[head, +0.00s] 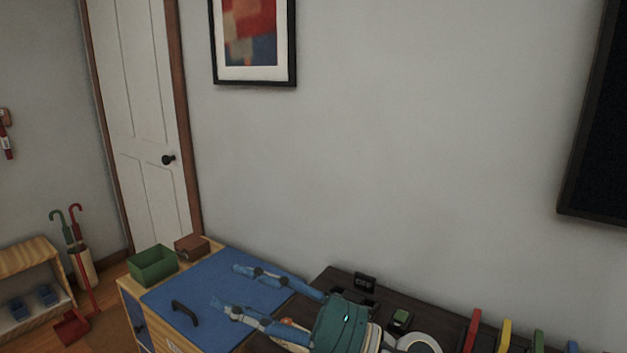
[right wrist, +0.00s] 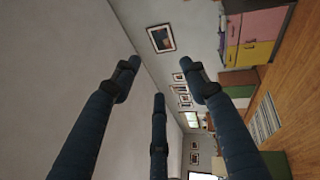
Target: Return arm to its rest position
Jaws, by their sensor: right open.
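My right gripper (head: 226,285) shows low in the head view, with its blue fingers spread and pointing left. It is open, and nothing is between its fingers. It appears in front of the blue top of a wooden cabinet; its height above that top is hard to tell. In the right wrist view the open fingers (right wrist: 163,78) frame only the far wall and room. My left gripper is not in view.
A green box (head: 152,265) and a brown box (head: 191,246) sit at the cabinet's far left edge. A black handle (head: 184,312) lies on the blue top (head: 215,270). A dark surface with small coloured items, including a red upright piece (head: 472,332), extends right. A dark screen (head: 600,130) hangs right.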

